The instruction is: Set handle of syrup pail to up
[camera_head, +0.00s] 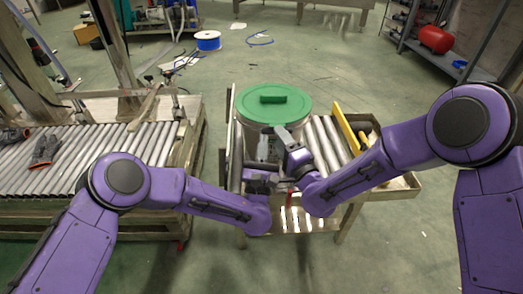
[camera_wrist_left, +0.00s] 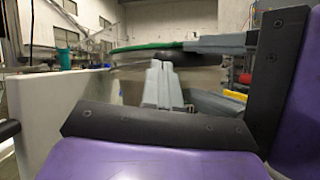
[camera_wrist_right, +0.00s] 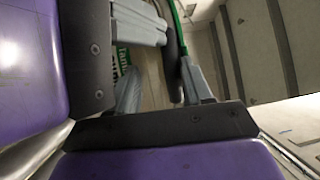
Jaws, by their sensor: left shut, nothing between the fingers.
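The syrup pail (camera_head: 250,140) is pale with a green lid (camera_head: 290,103) and stands on the roller cart. Its lid edge shows in the left wrist view (camera_wrist_left: 150,47), and green lettering on its wall shows in the right wrist view (camera_wrist_right: 122,62). A dark bar, seemingly the handle's grip (camera_wrist_right: 173,50), is close in front of the pail just under lid level; the rest of the handle is hidden. My left gripper (camera_wrist_left: 160,65) is shut and empty, near and below the bar. My right gripper (camera_wrist_right: 160,75) has its fingers apart, with the bar appearing between them.
The cart's rollers (camera_head: 325,140) and a yellow rail (camera_head: 346,128) lie right of the pail. A roller conveyor (camera_head: 100,145) with gloves (camera_head: 44,150) stands left. My two grippers are very close together, leaving little room between them.

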